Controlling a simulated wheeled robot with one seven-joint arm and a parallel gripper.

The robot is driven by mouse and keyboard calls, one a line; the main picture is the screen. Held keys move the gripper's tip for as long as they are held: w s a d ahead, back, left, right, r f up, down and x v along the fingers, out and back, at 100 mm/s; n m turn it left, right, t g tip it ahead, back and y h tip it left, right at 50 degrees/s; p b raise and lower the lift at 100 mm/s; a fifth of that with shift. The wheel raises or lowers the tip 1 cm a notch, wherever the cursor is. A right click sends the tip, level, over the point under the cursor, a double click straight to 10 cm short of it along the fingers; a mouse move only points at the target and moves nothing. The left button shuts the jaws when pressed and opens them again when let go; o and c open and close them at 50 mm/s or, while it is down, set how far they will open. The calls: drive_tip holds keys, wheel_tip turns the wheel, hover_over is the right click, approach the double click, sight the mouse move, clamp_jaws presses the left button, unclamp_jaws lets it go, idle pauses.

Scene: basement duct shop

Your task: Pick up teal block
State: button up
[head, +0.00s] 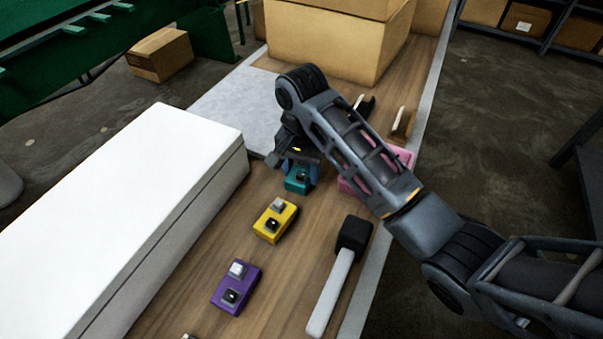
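The teal block (297,184) lies on the wooden bench top (193,267), just beyond the yellow block. Its near end shows; the rest is hidden under my gripper. My gripper (299,172) points down right over the teal block, with a finger seen close at its right side. The other finger is hard to make out, so I cannot tell whether the fingers press on the block.
A yellow block (275,220) and a purple block (236,287) lie nearer. A mallet (336,274) lies to their right, a pink thing (402,157) partly behind my arm. A long white box (150,190) borders the left; cardboard boxes (325,45) stand behind.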

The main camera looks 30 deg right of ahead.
drive_tip(key=c, duration=0.8)
drive_tip(key=shift+c, duration=0.2)
drive_tip(key=shift+r, duration=0.1)
drive_tip(key=shift+r, duration=0.4)
drive_tip(key=r, duration=0.1)
drive_tip(key=r+p, duration=0.1)
drive_tip(key=r, duration=0.2)
drive_tip(key=shift+s+d+p, duration=0.2)
drive_tip(key=shift+s+p, duration=0.05)
drive_tip(key=shift+p, duration=0.1)
drive_tip(key=s+d+r+p, duration=0.3)
drive_tip(key=s+d+r, duration=0.2)
drive_tip(key=s, duration=0.4)
drive_tip(key=shift+s+d+r, duration=0.3)
drive_tip(key=shift+r, duration=0.2)
